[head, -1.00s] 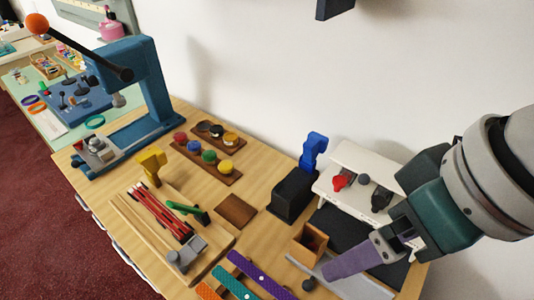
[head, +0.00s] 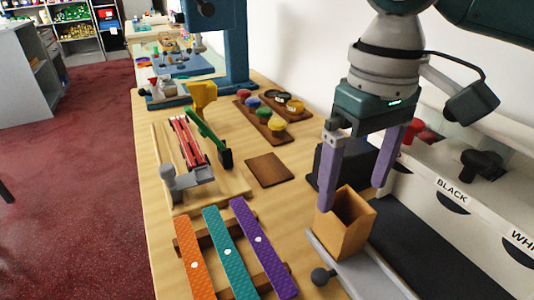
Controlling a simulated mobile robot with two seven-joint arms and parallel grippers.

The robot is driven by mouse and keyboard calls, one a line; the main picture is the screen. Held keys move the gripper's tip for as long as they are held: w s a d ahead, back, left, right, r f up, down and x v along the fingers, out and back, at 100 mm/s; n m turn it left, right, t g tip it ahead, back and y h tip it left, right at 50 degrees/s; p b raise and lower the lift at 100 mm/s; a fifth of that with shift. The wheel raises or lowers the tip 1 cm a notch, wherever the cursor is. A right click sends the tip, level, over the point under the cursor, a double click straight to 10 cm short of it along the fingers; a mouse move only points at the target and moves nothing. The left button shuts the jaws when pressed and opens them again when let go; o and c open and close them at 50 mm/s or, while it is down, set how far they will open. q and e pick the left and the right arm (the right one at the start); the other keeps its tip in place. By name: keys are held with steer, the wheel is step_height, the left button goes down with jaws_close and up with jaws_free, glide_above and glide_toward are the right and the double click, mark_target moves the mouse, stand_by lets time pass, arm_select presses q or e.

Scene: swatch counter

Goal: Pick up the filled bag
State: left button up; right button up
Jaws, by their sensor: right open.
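The bag (head: 340,236) is a tan, box-shaped, open-topped holder. It stands upright on a light grey plate (head: 372,278) at the lower right; I cannot make out its contents. My right gripper (head: 352,196) points down over it with two purple fingers spread apart. One finger is at the bag's left side and the other is at its far right side. The fingers overlap the bag's top in the picture; I cannot tell whether they touch it. My left gripper is not in view.
A white dispenser labelled "BLACK" (head: 446,192) stands close on the right. Orange (head: 193,262), teal (head: 222,250) and purple (head: 262,248) straps lie left of the bag. A black block (head: 322,168) stands behind it. A brown square (head: 269,170) lies on the wooden counter.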

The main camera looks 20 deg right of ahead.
mark_target(340, 220)
steer(key=f, duration=0.2)
steer(key=f+b, duration=0.1)
steer(key=f, duration=0.5)
steer(key=shift+w+a, duration=0.2)
steer(key=shift+a, duration=0.05)
steer(key=c, duration=1.4)
steer(key=shift+r, duration=0.15)
